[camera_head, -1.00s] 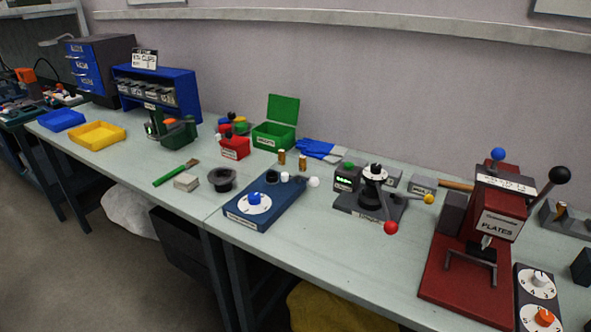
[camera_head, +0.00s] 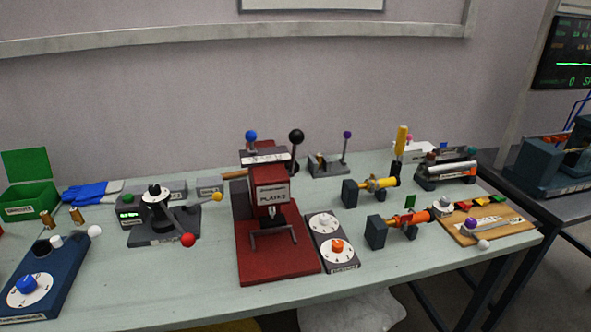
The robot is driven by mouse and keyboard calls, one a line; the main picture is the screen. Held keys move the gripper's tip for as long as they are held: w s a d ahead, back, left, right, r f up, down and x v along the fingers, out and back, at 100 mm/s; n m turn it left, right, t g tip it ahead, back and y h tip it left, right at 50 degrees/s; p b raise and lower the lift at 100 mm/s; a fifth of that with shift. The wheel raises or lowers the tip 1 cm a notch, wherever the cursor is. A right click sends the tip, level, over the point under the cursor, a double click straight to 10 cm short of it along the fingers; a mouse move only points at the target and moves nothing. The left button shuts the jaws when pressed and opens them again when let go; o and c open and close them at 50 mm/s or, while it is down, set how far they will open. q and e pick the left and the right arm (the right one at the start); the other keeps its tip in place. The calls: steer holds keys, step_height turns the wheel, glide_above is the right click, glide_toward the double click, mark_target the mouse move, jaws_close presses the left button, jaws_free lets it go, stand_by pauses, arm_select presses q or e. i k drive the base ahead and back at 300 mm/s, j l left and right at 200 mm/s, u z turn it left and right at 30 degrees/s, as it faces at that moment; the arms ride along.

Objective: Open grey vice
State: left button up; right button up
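A small grey fixture (camera_head: 329,167) stands at the back of the table, right of the red press. It has a lever with a purple ball and a brass-coloured piece between its upright parts, and it looks the most like a grey vice. It is too small to tell whether its jaws are apart or closed. A dark grey device (camera_head: 160,220) with red and yellow ball handles stands left of the press. Neither of my grippers is in view.
The red press (camera_head: 272,255) labelled "PLATES" stands mid-table, with a dial panel (camera_head: 332,242) beside it. Yellow (camera_head: 378,184) and orange (camera_head: 410,220) cylinder units and a wooden board (camera_head: 490,222) are at right. A blue dial box (camera_head: 45,280) is at left. The table's front strip is mostly clear.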

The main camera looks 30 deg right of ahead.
mark_target(347, 135)
steer(key=z, duration=1.55)
steer(key=i+l, duration=0.25)
steer(key=l, duration=0.15)
steer(key=i+l, duration=0.2)
steer(key=l, duration=0.15)
steer(key=i+l, duration=0.25)
steer(key=l, duration=0.15)
steer(key=i+l, duration=0.2)
steer(key=l, duration=0.15)
